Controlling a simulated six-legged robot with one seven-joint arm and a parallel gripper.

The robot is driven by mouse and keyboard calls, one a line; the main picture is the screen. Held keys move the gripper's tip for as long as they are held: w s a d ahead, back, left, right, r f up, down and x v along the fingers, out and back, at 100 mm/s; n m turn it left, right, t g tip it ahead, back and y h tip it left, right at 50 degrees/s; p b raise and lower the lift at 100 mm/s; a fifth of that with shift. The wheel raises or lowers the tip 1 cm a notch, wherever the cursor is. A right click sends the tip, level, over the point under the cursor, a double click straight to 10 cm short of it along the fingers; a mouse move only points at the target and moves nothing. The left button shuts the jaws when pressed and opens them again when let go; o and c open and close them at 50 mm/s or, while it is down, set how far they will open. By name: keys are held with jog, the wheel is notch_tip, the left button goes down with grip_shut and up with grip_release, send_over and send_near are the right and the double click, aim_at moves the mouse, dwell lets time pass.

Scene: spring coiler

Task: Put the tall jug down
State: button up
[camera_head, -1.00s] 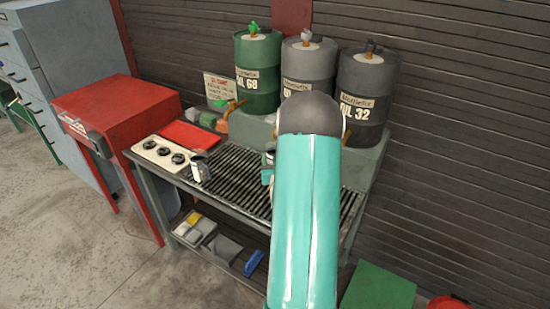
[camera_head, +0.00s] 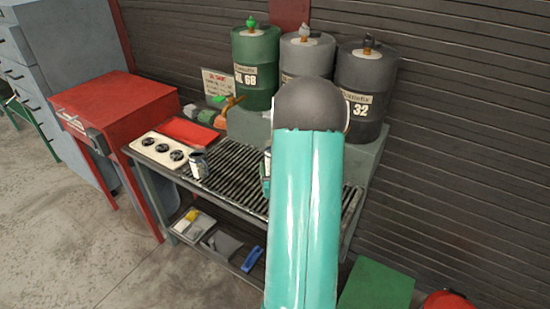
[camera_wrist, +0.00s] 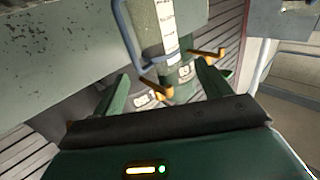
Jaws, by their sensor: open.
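In the wrist view a tall grey-green jug (camera_wrist: 152,28) with a blue handle and a white marked strip lies beyond my gripper (camera_wrist: 163,70). The two green fingers are apart, and neither is seen touching the jug. In the head view my arm hides most of my gripper. A narrow part of a jug (camera_head: 267,161) shows at the arm's left edge, over the slatted bench (camera_head: 228,172). Its base is hidden, so I cannot tell how it rests. A smaller dark can with a pale label (camera_head: 199,165) stands on the slats to the left.
A green drum (camera_head: 256,75) and two grey drums (camera_head: 367,85) with taps stand on a raised block behind the bench. A panel with three dials (camera_head: 161,149) and a red tray (camera_head: 188,134) lie at the bench's left. A red cabinet (camera_head: 115,100) stands beside it.

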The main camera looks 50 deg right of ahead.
jog(key=w+a+r+n+g+y, duration=0.1)
jog(key=w+a+r+n+y, duration=0.3)
jog(key=a, duration=0.7)
jog(key=w+a+r+n+g+y, duration=0.1)
jog(key=w+a+r+y, duration=0.3)
jog(key=a+r, duration=0.55)
jog(key=s+a+r+n+g+y, duration=0.2)
jog(key=s+a, duration=0.6)
jog(key=a, duration=0.3)
jog(key=s+a+r+n+g+y, duration=0.2)
jog(key=s+a+g, duration=0.1)
jog(key=s+a, duration=0.5)
jog(key=a, duration=0.3)
jog(key=shift+a+y, duration=0.15)
jog(key=shift+y, duration=0.25)
jog(key=shift+w, duration=0.1)
jog(key=c, duration=0.9)
